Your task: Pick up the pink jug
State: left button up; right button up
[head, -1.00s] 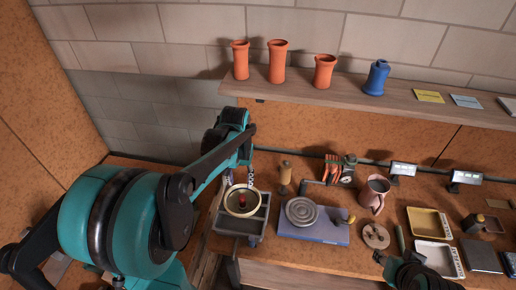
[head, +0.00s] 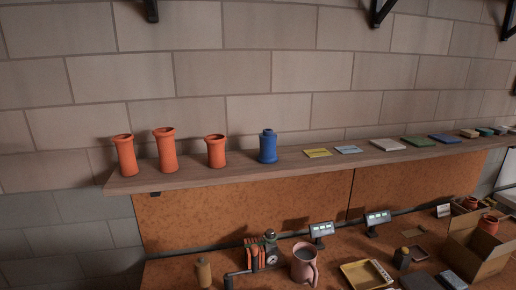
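The pink jug (head: 304,264) stands upright on the bench at the lower middle of the head view, its handle on its right side. Its base is near the bottom edge of the picture. Neither of my grippers shows in the current head view, so I cannot see where they are relative to the jug.
A red clamp device with a gauge (head: 262,252) is just left of the jug, a yellow tray (head: 366,275) to its right. Small display units (head: 321,230) stand behind. A shelf (head: 225,178) above carries orange vases (head: 166,149) and a blue bottle (head: 268,147). An open cardboard box (head: 476,252) is far right.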

aim_at(304, 271)
jog(key=i+l+u, duration=0.1)
jog(key=l+u, duration=0.35)
jog(key=l, duration=0.15)
jog(key=l+u, duration=0.5)
jog(key=i+l, duration=0.05)
jog(key=l, duration=0.05)
